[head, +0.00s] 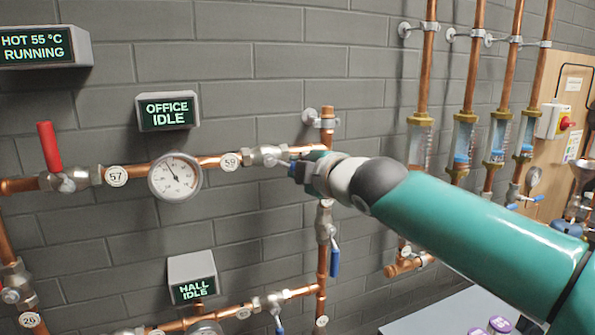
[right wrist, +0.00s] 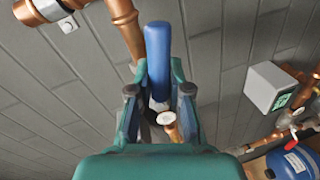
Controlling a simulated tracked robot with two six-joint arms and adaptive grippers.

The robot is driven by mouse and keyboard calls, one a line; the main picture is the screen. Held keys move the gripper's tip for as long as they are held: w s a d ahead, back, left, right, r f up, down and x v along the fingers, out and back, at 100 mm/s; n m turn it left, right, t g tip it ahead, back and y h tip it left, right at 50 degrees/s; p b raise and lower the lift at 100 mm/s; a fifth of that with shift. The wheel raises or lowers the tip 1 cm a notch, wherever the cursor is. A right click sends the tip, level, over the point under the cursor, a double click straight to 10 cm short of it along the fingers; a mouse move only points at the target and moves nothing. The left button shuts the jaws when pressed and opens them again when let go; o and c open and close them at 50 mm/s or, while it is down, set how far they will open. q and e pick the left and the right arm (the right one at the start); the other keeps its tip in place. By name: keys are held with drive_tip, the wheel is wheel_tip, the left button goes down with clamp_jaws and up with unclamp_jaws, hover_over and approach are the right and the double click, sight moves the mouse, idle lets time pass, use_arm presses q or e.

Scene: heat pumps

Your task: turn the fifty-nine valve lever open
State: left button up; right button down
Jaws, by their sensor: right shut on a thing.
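The valve tagged 59 (head: 268,155) sits on the upper copper pipe, right of its round tag (head: 230,161). My right gripper (head: 306,171) is at this valve, and its arm comes in from the right, hiding most of the lever. In the right wrist view the blue lever (right wrist: 158,55) stands between the two fingers of my right gripper (right wrist: 162,95), which is shut on it. The lever's free end sticks out past the fingertips. How the lever is angled to the pipe cannot be told in the head view. My left gripper is not in view.
A red lever (head: 49,147) stands up on valve 57 at the left. A pressure gauge (head: 175,177) sits between the tags. A blue lever (head: 335,258) hangs on the vertical pipe just below my gripper. The office display (head: 167,111) reads IDLE.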

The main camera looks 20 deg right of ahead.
drive_tip(key=shift+r+n, duration=0.45)
drive_tip(key=shift+n, duration=0.55)
drive_tip(key=shift+h, duration=0.4)
drive_tip(key=c, duration=1.1)
unclamp_jaws()
drive_tip(key=shift+r, duration=0.1)
drive_tip(key=v, duration=1.2)
